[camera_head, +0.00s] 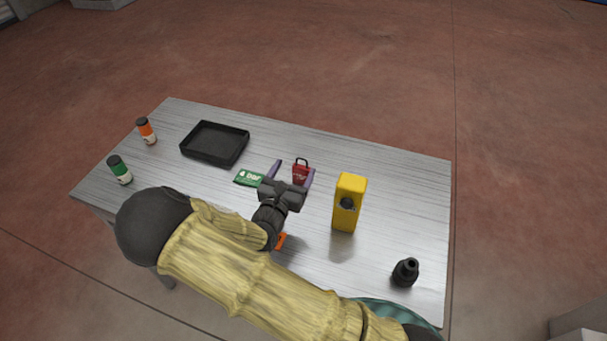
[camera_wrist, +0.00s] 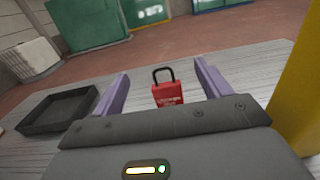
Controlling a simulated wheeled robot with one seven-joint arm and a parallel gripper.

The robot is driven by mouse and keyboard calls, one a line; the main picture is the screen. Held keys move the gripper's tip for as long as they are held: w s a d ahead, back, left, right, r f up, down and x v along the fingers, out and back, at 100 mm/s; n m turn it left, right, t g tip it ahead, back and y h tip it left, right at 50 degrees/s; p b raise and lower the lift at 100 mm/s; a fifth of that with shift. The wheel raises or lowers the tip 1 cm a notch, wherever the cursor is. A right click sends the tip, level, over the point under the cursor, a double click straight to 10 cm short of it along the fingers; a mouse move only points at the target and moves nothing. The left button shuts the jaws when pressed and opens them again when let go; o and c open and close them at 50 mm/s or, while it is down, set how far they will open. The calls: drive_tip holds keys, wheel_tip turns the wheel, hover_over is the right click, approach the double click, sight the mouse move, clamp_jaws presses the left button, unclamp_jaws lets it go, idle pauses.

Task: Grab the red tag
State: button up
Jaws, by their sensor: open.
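The red tag (camera_head: 300,173) looks like a red padlock with a black shackle and stands upright on the metal table. It also shows in the wrist view (camera_wrist: 168,94), between and beyond the fingers of my gripper. My gripper (camera_head: 294,172) is open, with its two purple fingers spread and pointing at the tag. In the wrist view my gripper (camera_wrist: 160,88) has clear space on both sides of the tag. The tag's lower part is hidden behind the gripper body in the wrist view.
A yellow box-like device (camera_head: 350,200) stands right of my gripper, and a green card (camera_head: 249,178) lies left of it. A black tray (camera_head: 214,143) is at the back left. A black bottle (camera_head: 405,272) stands front right. Orange (camera_head: 146,131) and green (camera_head: 119,170) bottles stand far left.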

approach(301, 175)
drive_tip(key=x, duration=0.3)
drive_tip(key=shift+w+r+p, duration=0.1)
drive_tip(key=shift+w+p, duration=0.1)
drive_tip(key=shift+p, duration=0.1)
drive_tip(key=shift+w+d, duration=0.3)
drive_tip(key=shift+w, duration=0.35)
drive_tip(key=p+x, duration=0.1)
drive_tip(key=x, duration=0.5)
drive_tip(key=shift+w+p, duration=0.1)
drive_tip(key=shift+p, duration=0.2)
drive_tip(key=c, duration=1.1)
drive_tip(key=shift+o, duration=0.2)
